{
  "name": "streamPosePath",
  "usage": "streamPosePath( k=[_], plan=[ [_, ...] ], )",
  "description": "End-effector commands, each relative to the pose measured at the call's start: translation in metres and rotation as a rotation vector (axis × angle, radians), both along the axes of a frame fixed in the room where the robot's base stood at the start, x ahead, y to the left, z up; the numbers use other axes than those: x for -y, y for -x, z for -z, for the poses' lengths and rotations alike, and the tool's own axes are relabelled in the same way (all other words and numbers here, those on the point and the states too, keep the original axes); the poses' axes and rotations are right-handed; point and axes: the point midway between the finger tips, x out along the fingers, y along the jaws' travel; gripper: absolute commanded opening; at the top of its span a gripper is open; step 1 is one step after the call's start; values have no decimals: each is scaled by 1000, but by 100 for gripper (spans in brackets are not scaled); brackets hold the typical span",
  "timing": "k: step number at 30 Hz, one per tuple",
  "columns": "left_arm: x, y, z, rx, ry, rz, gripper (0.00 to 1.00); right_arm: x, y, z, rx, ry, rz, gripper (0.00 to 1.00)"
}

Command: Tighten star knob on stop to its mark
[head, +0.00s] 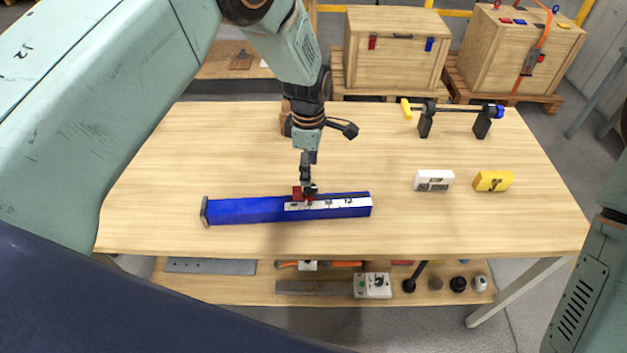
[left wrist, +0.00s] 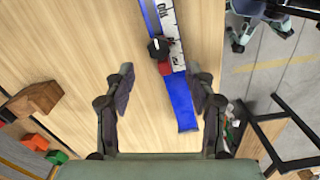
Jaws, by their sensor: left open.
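A blue rail (head: 245,210) with a white marked scale (head: 345,205) lies along the front of the table. A red stop (head: 297,192) sits on the rail near the left end of the scale. A dark star knob (left wrist: 159,48) is on the red stop (left wrist: 165,68) in the left wrist view, with a light line on its top. My left gripper (head: 307,178) is above the stop and partly hides it. In the left wrist view its two fingers (left wrist: 160,90) are wide apart and nothing is between their pads. My right gripper is not in view.
A white block (head: 433,180) and a yellow block (head: 493,181) stand on the table at right. A bar on two black stands (head: 453,110) is at the back right. A brown wooden block (left wrist: 36,98) shows in the left wrist view. The table (head: 165,190) is clear at left.

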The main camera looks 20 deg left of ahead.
Motion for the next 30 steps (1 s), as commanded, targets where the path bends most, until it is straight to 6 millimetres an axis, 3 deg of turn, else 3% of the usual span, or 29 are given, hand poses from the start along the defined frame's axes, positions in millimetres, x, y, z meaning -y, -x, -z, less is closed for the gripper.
streamPosePath(
  k=[6,12,24,30],
  plan=[
    [2,-1,36,-1,0,4,55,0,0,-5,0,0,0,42],
    [4,-3,57,1,0,7,55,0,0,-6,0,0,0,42],
    [5,-5,63,2,0,9,55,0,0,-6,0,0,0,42],
    [5,-5,63,2,0,9,38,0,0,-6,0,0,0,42]
  ],
)
